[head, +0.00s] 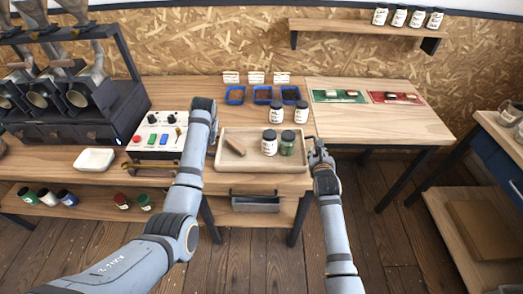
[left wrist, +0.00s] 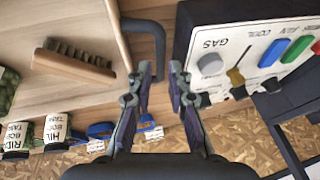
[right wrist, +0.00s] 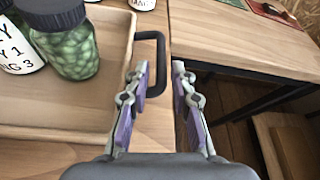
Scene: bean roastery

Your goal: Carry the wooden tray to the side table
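The wooden tray (head: 232,164) lies on the long wooden counter, with a brush (head: 235,146), a white-labelled jar (head: 269,142) and a jar of green beans (head: 287,143) on it. My left gripper (left wrist: 160,72) is open at the tray's dark left handle (left wrist: 150,30), whose bar shows between its fingertips. My right gripper (right wrist: 160,68) is open at the dark right handle (right wrist: 160,45), its bar likewise between the fingertips. It also shows in the head view (head: 317,148). In the head view my left arm mostly hides the left fingertips. A side table (head: 502,135) stands at the far right.
A control box (head: 158,132) sits close left of the tray. Blue bins (head: 263,95) and two jars stand behind it. A table with green and red mats (head: 338,96) adjoins on the right. The side table's top holds a cup (head: 510,114); open floor lies before it.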

